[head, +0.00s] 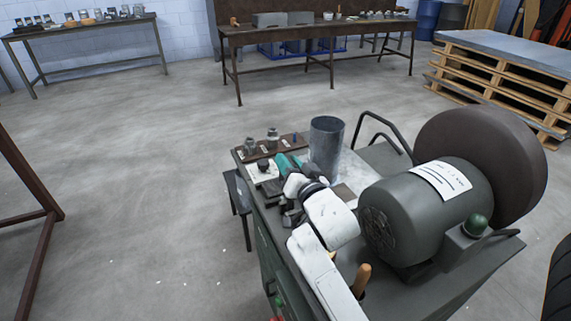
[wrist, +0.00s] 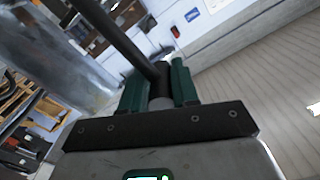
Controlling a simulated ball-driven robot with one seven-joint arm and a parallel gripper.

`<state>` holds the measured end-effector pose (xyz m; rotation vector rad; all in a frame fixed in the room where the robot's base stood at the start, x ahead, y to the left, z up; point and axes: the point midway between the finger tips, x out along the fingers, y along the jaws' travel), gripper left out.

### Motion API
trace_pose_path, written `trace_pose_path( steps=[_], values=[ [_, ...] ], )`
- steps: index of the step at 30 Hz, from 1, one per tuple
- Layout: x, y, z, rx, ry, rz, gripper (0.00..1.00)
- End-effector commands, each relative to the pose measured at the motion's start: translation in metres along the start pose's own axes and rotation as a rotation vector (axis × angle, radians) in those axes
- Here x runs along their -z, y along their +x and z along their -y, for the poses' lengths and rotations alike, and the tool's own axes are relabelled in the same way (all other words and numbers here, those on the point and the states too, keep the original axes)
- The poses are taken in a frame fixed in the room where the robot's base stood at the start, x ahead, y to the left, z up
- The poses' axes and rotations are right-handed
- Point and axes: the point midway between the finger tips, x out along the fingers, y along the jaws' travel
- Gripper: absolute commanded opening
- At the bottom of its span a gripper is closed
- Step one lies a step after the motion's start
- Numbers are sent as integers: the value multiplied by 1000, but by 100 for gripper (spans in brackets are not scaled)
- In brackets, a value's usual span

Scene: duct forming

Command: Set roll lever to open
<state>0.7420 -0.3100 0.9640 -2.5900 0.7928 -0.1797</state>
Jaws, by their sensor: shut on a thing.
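My gripper (head: 287,162) reaches over the far left end of a grey-green forming machine (head: 480,262). In the wrist view its green fingers (wrist: 160,88) are shut on the end of a dark rod-like lever (wrist: 118,38). The lever slants from the fingers to the upper left. In the head view my white wrist and arm cover much of this spot, so I cannot make out the lever there or read its setting. An upright grey metal cylinder (head: 326,148) stands just right of the gripper, apart from it.
A dark strip with small fittings (head: 272,135) and labels lies beyond the gripper. A large motor (head: 420,213) and dark round wheel (head: 487,160) fill the machine's right side. A wooden handle (head: 361,277) sticks up near my arm. The floor (head: 130,200) at left is mostly clear.

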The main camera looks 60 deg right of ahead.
Motion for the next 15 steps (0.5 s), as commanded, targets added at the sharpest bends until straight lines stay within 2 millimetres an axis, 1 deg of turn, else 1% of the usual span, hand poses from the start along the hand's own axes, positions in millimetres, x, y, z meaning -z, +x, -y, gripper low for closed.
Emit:
trace_pose_path(
  steps=[9, 10, 15],
  values=[
    [0, 0, 2, 4, 4, -1, 0],
    [0, 0, 2, 4, 4, -1, 32],
    [0, 0, 1, 2, 2, -1, 49]
  ],
)
